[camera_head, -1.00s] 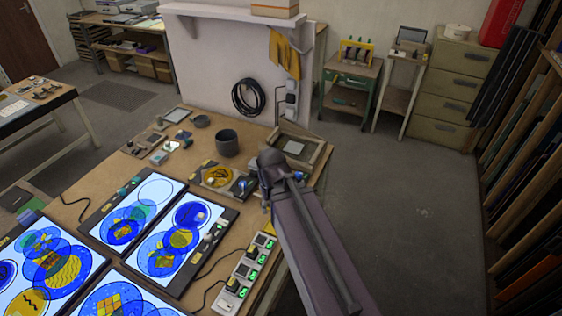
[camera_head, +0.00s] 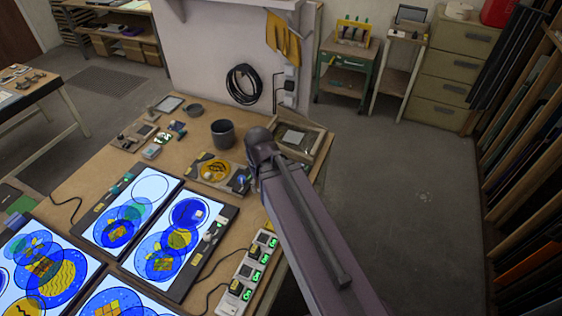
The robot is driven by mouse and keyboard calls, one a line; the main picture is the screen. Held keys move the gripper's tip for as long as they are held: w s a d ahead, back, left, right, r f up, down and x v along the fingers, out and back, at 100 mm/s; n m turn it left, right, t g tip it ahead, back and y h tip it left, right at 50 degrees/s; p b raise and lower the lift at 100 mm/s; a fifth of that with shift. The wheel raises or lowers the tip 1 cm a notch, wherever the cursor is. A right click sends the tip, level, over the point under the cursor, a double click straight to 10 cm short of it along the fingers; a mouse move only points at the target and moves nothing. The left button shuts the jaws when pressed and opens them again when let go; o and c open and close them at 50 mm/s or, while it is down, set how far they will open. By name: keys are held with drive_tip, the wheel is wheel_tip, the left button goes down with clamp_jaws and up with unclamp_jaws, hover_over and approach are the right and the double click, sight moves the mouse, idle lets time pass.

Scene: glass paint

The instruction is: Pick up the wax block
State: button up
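I cannot pick out the wax block for certain. A small pale block (camera_head: 198,214) lies on the blue discs of a lit panel, but it is too small to tell what it is made of. Other small pieces lie at the bench's far left, among them a pale greenish one (camera_head: 152,151). My arm reaches over the bench's right side. My gripper does not show; the arm hides the area beneath and behind it.
Lit panels (camera_head: 187,285) with coloured discs fill the near left of the wooden bench. A strip of green-lit units (camera_head: 248,272) lies near the right edge.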

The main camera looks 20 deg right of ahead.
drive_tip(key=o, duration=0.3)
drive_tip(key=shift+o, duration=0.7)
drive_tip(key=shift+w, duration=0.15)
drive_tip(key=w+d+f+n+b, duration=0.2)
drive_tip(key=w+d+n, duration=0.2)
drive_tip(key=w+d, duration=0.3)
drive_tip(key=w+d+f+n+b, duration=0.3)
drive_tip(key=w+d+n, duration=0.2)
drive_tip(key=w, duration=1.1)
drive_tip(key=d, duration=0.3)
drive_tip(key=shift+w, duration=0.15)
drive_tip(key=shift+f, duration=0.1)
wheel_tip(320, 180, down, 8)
drive_tip(key=b, duration=0.8)
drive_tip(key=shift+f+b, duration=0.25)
drive_tip(key=shift+b, duration=0.05)
